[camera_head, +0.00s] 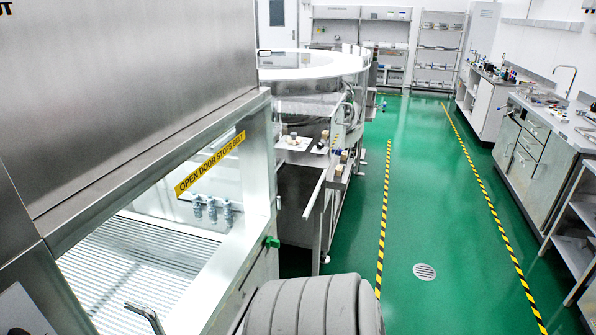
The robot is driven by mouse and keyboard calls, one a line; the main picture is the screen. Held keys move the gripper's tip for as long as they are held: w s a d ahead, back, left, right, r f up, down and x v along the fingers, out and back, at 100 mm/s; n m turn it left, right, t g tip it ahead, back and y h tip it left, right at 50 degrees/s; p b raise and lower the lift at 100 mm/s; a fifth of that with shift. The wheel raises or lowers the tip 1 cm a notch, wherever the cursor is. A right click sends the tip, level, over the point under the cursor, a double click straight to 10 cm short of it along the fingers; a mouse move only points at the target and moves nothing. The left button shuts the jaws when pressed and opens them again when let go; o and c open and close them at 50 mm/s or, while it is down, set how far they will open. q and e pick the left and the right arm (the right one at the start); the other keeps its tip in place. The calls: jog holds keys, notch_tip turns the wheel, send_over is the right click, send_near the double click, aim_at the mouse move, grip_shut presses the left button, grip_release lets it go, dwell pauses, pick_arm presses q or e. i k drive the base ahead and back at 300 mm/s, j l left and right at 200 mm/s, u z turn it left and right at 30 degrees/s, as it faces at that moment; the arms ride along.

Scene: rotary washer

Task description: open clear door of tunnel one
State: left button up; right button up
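The clear door (160,215) is on the steel tunnel machine at the left of the head view. It carries a yellow label (211,164) reading "OPEN DOOR STOPS BELT". It appears to cover the opening, but its lower edge is cut off, so I cannot tell for certain that it is fully shut. Through it I see a ribbed belt (130,262) and several small metal fittings (212,208). A bent metal handle (146,316) shows low at the front of the door. Neither of my grippers is in view.
A round machine with a clear cover (315,66) stands beyond the tunnel. Steel counters (532,145) line the right wall and shelves (437,55) stand at the back. The green floor (430,200) between striped tape lines is clear around a drain (424,271).

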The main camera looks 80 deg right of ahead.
aim_at(151, 318)
jog(key=j+z, duration=0.15)
jog(key=z, duration=1.7)
